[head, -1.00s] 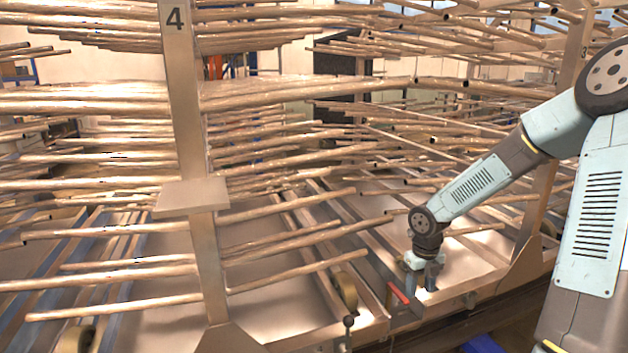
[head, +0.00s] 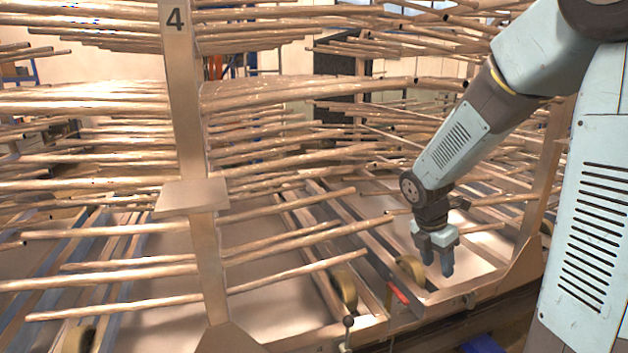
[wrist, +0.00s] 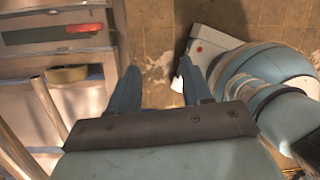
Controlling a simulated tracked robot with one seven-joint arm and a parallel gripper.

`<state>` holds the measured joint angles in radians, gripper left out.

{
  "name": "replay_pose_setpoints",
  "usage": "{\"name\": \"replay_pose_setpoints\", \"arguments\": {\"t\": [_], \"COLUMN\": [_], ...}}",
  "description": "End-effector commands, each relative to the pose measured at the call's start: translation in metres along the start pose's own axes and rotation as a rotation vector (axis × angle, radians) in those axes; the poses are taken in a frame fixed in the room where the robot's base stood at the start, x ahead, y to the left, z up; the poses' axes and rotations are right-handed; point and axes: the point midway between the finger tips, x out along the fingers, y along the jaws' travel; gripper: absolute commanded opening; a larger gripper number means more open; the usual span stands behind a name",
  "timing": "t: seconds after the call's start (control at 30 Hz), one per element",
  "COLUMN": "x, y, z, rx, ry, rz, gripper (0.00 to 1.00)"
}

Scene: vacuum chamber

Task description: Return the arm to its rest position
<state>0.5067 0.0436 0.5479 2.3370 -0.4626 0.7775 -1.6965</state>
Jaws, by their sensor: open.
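My gripper (head: 437,262) points down at the right of the head view, above the front edge of the copper-coloured rack frame. Its two blue-grey fingers are apart with nothing between them. My arm comes in from the upper right. In the wrist view my gripper (wrist: 165,85) also shows open and empty, with the worn brown floor visible beyond the fingers. A red handle (head: 398,294) sits on the frame's front edge, left of and below the gripper; it also shows at the upper left of the wrist view (wrist: 88,29).
Long copper-coloured rods (head: 290,240) stick out from the rack on several levels, left of my arm. A post marked 4 (head: 188,130) carries a small plate. Wheels (head: 343,288) sit in the lower rails. Open floor (wrist: 155,25) lies outside the frame edge.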

Motion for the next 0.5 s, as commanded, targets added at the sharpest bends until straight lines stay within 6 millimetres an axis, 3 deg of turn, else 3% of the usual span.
{"name": "replay_pose_setpoints", "arguments": {"t": [0.1, 0.5], "x": [-0.027, -0.102], "y": [-0.013, -0.063], "z": [-0.005, -0.028], "rx": [0.222, 0.990], "ry": [-0.027, 0.013], "rz": [0.026, 0.174], "gripper": [0.49, 0.49]}}
